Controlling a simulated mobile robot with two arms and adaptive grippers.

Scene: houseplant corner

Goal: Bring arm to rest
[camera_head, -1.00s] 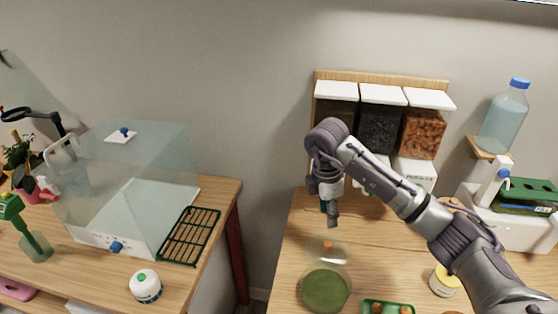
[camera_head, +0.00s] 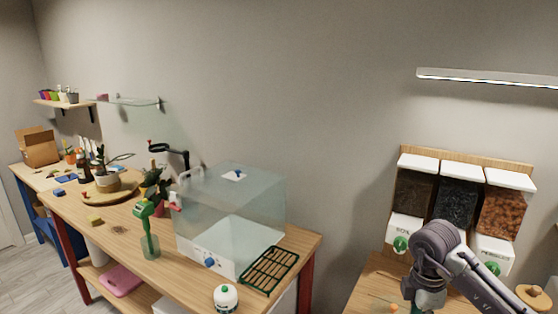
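My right arm (camera_head: 466,272) comes in from the lower right corner, in front of the dispensers on the wall. Its grey and purple wrist bends down to my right gripper (camera_head: 428,299) at the bottom edge of the picture. The fingers are too small and cut off to tell whether they are open or shut, and I see nothing clearly held. My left arm and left gripper are not in view.
Wall dispensers (camera_head: 456,204) stand behind my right arm. A gap separates the two benches.

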